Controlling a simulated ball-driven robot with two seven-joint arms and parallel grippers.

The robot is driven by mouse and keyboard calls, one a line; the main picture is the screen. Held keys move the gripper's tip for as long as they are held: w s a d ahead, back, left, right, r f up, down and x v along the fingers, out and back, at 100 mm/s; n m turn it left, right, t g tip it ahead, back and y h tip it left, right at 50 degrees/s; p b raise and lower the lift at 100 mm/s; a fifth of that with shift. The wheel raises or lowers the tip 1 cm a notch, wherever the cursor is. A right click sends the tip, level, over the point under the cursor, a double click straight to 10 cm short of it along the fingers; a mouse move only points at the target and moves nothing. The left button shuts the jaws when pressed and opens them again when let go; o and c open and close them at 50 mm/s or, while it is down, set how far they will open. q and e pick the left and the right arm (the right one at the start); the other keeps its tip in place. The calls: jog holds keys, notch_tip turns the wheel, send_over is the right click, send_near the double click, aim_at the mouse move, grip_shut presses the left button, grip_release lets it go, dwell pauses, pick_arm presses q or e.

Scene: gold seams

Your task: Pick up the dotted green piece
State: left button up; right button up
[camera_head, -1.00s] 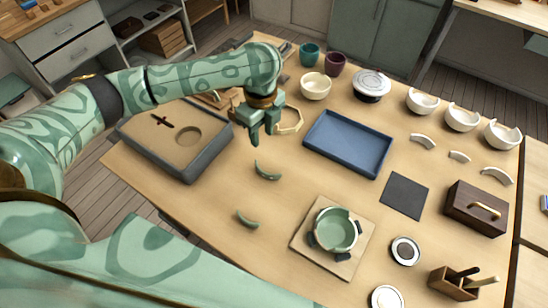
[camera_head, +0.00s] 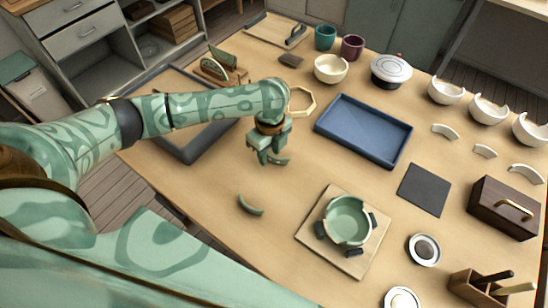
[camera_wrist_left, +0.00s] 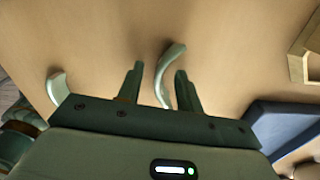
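Two small curved green pieces lie on the table. One piece (camera_head: 280,161) is directly at my left gripper (camera_head: 258,156); the other piece (camera_head: 250,206) lies nearer the front edge. Dots are too small to make out on either. In the left wrist view my left gripper (camera_wrist_left: 159,68) is open, fingers apart. The near piece (camera_wrist_left: 168,65) shows between the fingers, closer to the right one; whether it touches is unclear. The other piece (camera_wrist_left: 57,88) is off to the left. A green bowl with a broken rim (camera_head: 348,222) sits on a board. My right gripper is out of view.
A blue tray (camera_head: 364,130) lies right of my left gripper, with a gold-coloured ring frame (camera_head: 302,100) behind. A grey-rimmed tray (camera_head: 187,154) is under my left arm. A dark mat (camera_head: 424,190) lies right of the bowl board (camera_head: 312,229). The table between the green pieces is clear.

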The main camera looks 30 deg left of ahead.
pick_arm(q)
jog(key=shift+f, duration=0.15)
jog(key=shift+c, duration=0.7)
grip_shut()
